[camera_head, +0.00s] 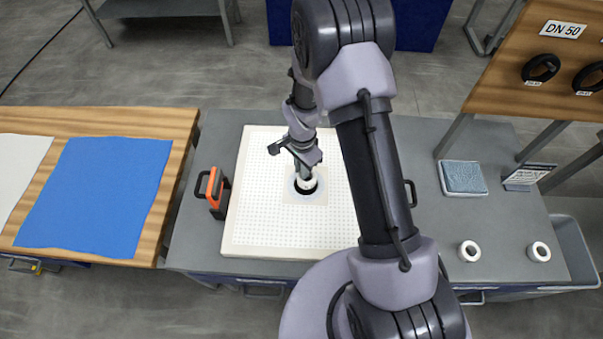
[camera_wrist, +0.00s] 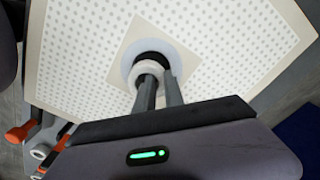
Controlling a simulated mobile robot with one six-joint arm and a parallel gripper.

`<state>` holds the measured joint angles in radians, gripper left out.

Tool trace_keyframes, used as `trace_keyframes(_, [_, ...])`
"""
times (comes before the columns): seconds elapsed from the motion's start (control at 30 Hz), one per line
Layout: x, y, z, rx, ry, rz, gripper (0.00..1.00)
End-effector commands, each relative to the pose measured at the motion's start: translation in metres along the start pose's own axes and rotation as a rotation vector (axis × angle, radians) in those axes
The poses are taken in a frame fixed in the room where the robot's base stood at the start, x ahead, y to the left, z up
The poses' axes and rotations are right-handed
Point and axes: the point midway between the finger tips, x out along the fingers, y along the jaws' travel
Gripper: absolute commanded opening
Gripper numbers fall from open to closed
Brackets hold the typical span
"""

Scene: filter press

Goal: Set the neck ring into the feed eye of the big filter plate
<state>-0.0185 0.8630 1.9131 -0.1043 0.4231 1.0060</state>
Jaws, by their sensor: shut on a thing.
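The big filter plate (camera_head: 260,225) is a cream, dimpled square slab lying flat on the grey bench. Its feed eye (camera_head: 298,188) is a dark round hole in a smooth patch at the middle, with a pale rim around it. My gripper (camera_head: 306,178) is shut on the white neck ring (camera_head: 308,185), right over the feed eye. In the wrist view the fingers (camera_wrist: 160,88) reach the ring (camera_wrist: 148,70), which overlaps the near part of the dark eye (camera_wrist: 154,58). I cannot tell whether the ring touches the plate or how deep it sits.
An orange-handled tool (camera_head: 214,189) stands left of the plate. Two white rings (camera_head: 469,251) (camera_head: 539,251) and a blue-grey pad (camera_head: 463,177) lie on the bench at right. A blue cloth (camera_head: 95,190) covers the wooden table at left. A board with black rings (camera_head: 541,68) stands back right.

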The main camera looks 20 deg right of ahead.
Motion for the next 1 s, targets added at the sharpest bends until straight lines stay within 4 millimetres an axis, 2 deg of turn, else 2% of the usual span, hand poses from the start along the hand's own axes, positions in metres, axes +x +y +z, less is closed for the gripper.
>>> trace_keyframes(0.23, [0.036, -0.003, 0.000, -0.001, -0.001, 0.003, 0.00])
trace_keyframes(0.57, [0.039, -0.003, -0.001, -0.001, 0.000, 0.000, 0.00])
trace_keyframes(0.6, [0.039, -0.003, -0.001, -0.001, 0.000, 0.000, 0.17])
trace_keyframes(0.7, [0.038, -0.003, -0.001, -0.001, 0.000, 0.000, 0.35])
trace_keyframes(1.0, [0.036, -0.003, -0.001, -0.001, 0.000, 0.000, 0.35])
